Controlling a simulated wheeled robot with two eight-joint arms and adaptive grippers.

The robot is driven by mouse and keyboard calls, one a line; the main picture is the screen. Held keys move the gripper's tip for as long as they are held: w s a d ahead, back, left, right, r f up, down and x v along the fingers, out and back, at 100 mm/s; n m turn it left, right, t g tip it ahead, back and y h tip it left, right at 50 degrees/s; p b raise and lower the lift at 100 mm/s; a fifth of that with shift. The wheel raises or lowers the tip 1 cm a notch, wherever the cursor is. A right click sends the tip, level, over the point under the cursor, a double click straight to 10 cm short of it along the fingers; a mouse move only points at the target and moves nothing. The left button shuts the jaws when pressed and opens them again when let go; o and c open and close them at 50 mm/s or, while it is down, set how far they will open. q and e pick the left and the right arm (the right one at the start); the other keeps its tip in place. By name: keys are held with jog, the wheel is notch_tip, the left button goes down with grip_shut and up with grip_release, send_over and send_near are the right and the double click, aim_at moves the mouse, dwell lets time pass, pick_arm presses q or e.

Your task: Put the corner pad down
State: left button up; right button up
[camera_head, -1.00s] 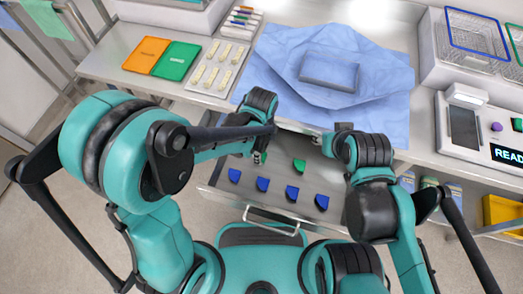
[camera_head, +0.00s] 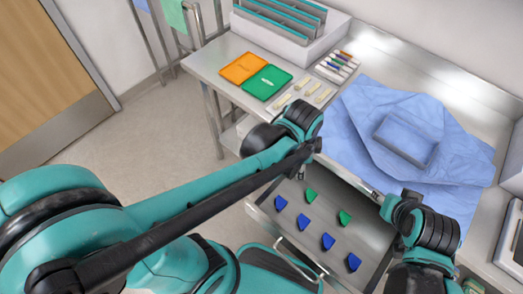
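Two green corner pads lie in the open drawer, one on the left (camera_head: 310,195) and one on the right (camera_head: 345,217). Blue corner pads lie in a row in front of them, from the leftmost (camera_head: 281,202) to the rightmost (camera_head: 353,262). My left gripper (camera_head: 316,146) is above the drawer's back left edge, apart from the pads. No pad shows in it, and its fingers are too small to read. My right gripper (camera_head: 376,196) is by the drawer's back right side, right of the green pads. Its finger opening is unclear.
The open drawer (camera_head: 372,240) sits below the metal counter. A blue cloth (camera_head: 440,180) with a flat blue packet (camera_head: 405,140) covers the counter's middle. Orange (camera_head: 243,68) and green (camera_head: 267,82) cards lie at left, beside a tray of pale pieces (camera_head: 305,95).

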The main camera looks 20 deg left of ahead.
pick_arm(q)
jog(key=s+a+r+n+t, duration=0.2)
jog(key=a+n, duration=0.4)
jog(key=n, duration=0.1)
jog(key=s+a+r+n+t, duration=0.2)
jog(key=a+r+n+t, duration=0.1)
jog(key=a+n, duration=0.2)
jog(key=n, duration=0.2)
jog(key=shift+s+a+r+n+y, duration=0.2)
jog(key=shift+s+a+n+y, duration=0.1)
jog(key=shift+s+a+y, duration=0.1)
pick_arm(e)
jog(key=shift+s, duration=0.1)
